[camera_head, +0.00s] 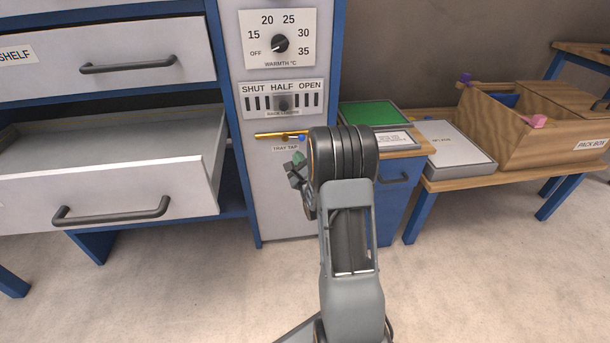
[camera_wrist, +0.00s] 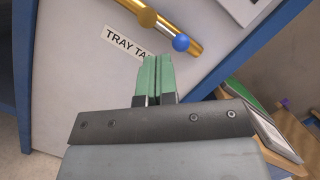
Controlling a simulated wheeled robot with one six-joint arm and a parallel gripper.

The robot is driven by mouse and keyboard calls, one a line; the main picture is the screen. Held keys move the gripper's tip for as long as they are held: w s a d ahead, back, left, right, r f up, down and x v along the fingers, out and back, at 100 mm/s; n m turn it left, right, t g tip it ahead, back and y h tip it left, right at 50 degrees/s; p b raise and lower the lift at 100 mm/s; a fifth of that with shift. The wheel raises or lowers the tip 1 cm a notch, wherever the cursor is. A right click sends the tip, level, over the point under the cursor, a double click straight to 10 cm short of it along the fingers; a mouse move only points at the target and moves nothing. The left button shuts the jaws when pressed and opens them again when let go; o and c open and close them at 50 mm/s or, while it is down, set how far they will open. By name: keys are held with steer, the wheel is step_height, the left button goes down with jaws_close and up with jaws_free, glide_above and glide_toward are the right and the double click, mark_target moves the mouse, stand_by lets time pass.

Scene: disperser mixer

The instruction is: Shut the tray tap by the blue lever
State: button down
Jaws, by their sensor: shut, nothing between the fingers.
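The tray tap is a brass pipe (camera_head: 270,135) on the grey cabinet front, above the TRAY TAP label (camera_head: 285,149). In the wrist view the pipe (camera_wrist: 168,22) runs slantwise with a brass hub (camera_wrist: 147,17) on it. The lever's blue knob (camera_wrist: 181,42) sits below and right of the hub, over the pipe, so the lever seems to lie along it. The blue knob also shows in the head view (camera_head: 302,138). My gripper (camera_wrist: 157,58) has its green fingers shut and empty, pointing at the label just below the knob. No contact with the knob is visible.
A warmth dial (camera_head: 280,43) and a SHUT-HALF-OPEN slider (camera_head: 283,102) are above the tap. An open drawer (camera_head: 110,190) stands out at left. A bench with a green pad (camera_head: 375,113) and a wooden pack box (camera_head: 540,130) are at right.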

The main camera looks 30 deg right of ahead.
steer(key=s+d+f+m+t+h+b, duration=0.1)
steer(key=s+d+f+m+t+b, duration=0.2)
steer(key=f, duration=0.7)
steer(key=s+m+b, duration=0.1)
steer(key=m+b, duration=0.1)
steer(key=m, duration=0.1)
steer(key=shift+s+f+m+t+h, duration=0.2)
steer(key=shift+s+m+t+h, duration=0.05)
steer(key=shift+m+t+h, duration=0.15)
steer(key=shift+w+d+r, duration=0.1)
steer(key=shift+d, duration=0.05)
